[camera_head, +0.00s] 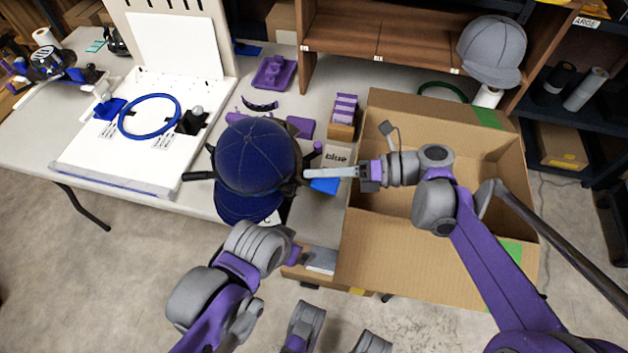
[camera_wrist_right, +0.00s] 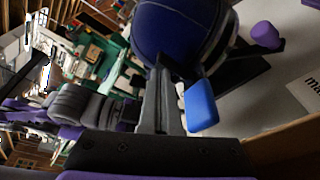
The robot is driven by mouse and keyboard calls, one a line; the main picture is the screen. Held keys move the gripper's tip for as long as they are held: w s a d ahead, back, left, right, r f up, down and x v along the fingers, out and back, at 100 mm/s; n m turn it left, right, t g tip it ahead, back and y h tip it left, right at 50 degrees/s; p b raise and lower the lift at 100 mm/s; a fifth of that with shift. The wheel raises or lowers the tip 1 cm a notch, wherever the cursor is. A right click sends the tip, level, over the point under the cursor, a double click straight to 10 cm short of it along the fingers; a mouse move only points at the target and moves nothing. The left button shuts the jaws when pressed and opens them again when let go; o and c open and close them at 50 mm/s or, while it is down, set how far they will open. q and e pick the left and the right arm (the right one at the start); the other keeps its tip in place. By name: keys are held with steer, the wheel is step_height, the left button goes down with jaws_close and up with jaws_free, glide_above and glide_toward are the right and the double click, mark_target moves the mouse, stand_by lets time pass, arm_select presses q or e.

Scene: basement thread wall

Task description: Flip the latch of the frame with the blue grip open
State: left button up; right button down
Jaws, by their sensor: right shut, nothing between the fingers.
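A dark blue cap (camera_head: 255,158) sits on a frame at the front edge of the table; it also shows in the wrist view (camera_wrist_right: 178,35). The blue grip (camera_head: 324,186) sticks out to the right of the cap, just below my right fingers. In the wrist view the blue grip (camera_wrist_right: 201,106) is right beside the fingers; I cannot tell whether they touch. My right gripper (camera_head: 309,173) is shut and empty, pointing left at the cap's right side. The latch itself is not clear to see. My left arm is low in front of the cap; its fingers cannot be made out.
An open cardboard box (camera_head: 445,240) stands under my right arm. A white board with a blue hoop (camera_head: 150,116) lies left of the cap. Purple parts (camera_head: 273,72) and a card marked "blue" (camera_head: 337,157) lie behind. A shelf (camera_head: 420,47) holds a grey cap (camera_head: 492,50).

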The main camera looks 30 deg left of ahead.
steer(key=shift+w+r, duration=0.1)
steer(key=shift+w, duration=0.1)
steer(key=shift+r, duration=0.1)
steer(key=shift+a, duration=0.1)
steer(key=shift+w, duration=0.3)
steer(key=shift+d+r, duration=0.1)
steer(key=shift+d, duration=0.15)
steer(key=v, duration=1)
steer(key=shift+w+p, duration=0.2)
steer(key=shift+p, duration=0.15)
